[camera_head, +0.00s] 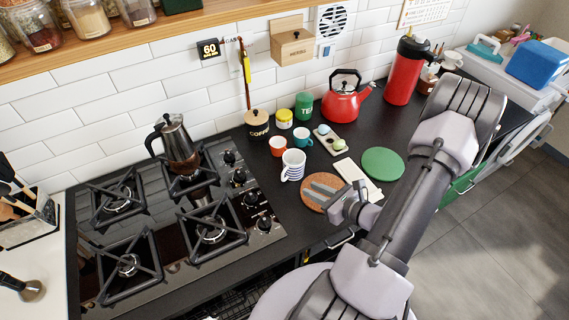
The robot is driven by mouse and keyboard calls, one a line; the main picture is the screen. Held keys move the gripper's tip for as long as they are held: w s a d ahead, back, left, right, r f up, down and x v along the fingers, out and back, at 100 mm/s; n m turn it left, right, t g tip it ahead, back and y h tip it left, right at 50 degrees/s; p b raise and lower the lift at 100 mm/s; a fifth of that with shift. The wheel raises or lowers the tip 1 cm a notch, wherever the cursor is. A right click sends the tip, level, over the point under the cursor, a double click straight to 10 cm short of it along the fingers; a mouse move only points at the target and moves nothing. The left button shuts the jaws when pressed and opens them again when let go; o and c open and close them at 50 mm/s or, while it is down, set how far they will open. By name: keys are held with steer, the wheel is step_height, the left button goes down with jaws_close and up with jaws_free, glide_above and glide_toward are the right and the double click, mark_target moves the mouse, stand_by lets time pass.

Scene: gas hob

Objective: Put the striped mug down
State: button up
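The striped mug (292,165), white with blue stripes, stands upright on the black counter just right of the gas hob. My gripper (311,191) is low over the round cork mat (309,204), just right of and nearer than the mug. Its two fingers point left towards the mug, with a gap between them and nothing seen in it. The fingertips look close to the mug but not around it; I cannot tell whether they touch it. My gripper hides part of the cork mat.
Orange (278,146) and teal (303,139) cups stand behind the mug. A white board (352,172), green round mat (382,164) and red kettle (343,103) lie right and behind. Counter between mug and hob is narrow.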

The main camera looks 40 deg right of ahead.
steer(key=b, duration=0.1)
glide_toward(283, 177)
steer(key=x, duration=0.3)
steer(key=shift+d+f, duration=0.25)
steer(key=shift+f, duration=0.05)
steer(key=b+x, duration=0.2)
steer(key=x, duration=0.4)
steer(key=shift+a+r, duration=0.15)
steer(key=shift+r, duration=0.1)
jaws_close()
stand_by(0.4)
